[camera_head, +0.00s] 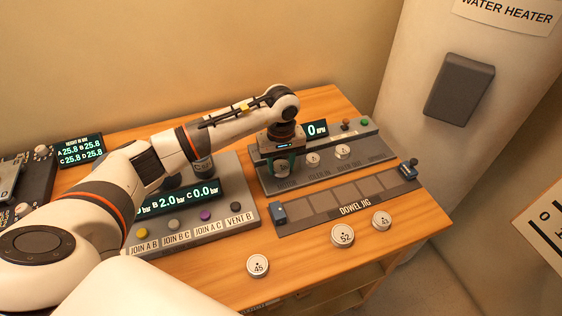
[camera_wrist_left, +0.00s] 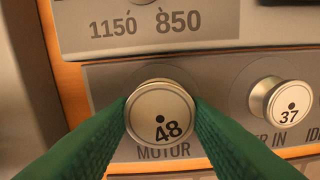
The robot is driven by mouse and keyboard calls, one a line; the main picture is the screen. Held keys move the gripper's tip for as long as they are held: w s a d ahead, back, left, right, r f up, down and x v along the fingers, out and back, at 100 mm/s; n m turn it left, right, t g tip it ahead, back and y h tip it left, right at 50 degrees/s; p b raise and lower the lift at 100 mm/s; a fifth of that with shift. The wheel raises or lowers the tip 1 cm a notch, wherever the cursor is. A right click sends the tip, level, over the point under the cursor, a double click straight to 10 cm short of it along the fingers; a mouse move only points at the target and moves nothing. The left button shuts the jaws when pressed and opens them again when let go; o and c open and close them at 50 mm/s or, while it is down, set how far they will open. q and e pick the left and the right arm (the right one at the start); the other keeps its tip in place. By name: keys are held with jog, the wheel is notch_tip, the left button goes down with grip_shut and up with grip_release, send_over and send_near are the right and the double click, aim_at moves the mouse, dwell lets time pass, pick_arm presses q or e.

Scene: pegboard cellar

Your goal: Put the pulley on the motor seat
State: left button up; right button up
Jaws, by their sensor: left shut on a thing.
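A silver pulley marked 48 (camera_wrist_left: 160,112) is between the green fingers of my left gripper (camera_wrist_left: 160,118), which is shut on it. It is at the motor seat, just above the MOTOR label (camera_wrist_left: 163,152) in the left wrist view; the seat itself is hidden under it. I cannot tell whether the pulley rests fully down. In the head view my left gripper (camera_head: 284,163) points down at the left end of the grey pulley panel (camera_head: 375,146). My right gripper is not in view.
A pulley marked 37 (camera_wrist_left: 266,97) sits at the idler-in place, and another (camera_head: 342,152) is farther right. Loose pulleys 45 (camera_head: 257,266), 52 (camera_head: 343,236) and a smaller one (camera_head: 381,221) lie on the wooden table. The dowel jig (camera_head: 345,200) is in front of the panel.

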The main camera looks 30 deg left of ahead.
aim_at(281, 166)
pick_arm(q)
jog(key=shift+f, duration=0.1)
jog(key=shift+f, duration=0.1)
jog(key=o, duration=0.8)
jog(key=shift+o, duration=0.9)
jog(key=shift+r, duration=0.3)
jog(key=shift+w+r, duration=0.1)
jog(key=shift+r, duration=0.3)
notch_tip(281, 166, up, 11)
jog(key=b, duration=0.2)
